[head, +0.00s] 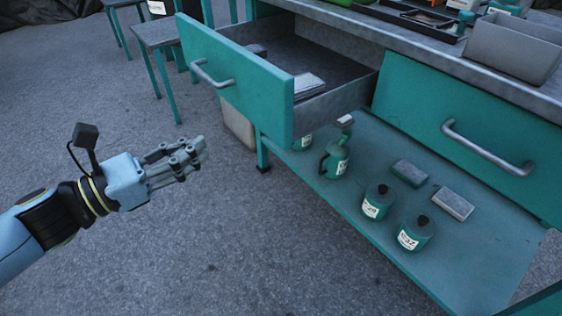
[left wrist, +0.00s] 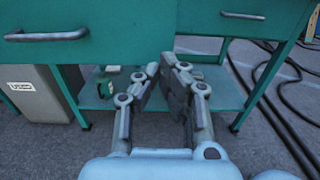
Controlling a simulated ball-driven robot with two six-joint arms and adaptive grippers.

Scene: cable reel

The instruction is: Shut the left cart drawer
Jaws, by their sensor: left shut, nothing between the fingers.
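The left cart drawer (head: 233,84) is teal with a grey metal handle (head: 211,75). It stands pulled out from the cart, and papers or a pad lie inside it. My left gripper (head: 198,153) is shut and empty, in the air to the left of and below the drawer front, apart from it. In the left wrist view the shut fingers (left wrist: 168,72) point toward teal fronts, and a drawer handle (left wrist: 46,35) shows at upper left. My right gripper is not in view.
The right drawer (head: 462,130) is flush with the cart. The lower shelf (head: 330,190) holds several teal bottles and blocks. Teal-legged stools (head: 158,35) stand at upper left. Dark cables (left wrist: 285,110) lie on the floor in the left wrist view. Floor around my left gripper is clear.

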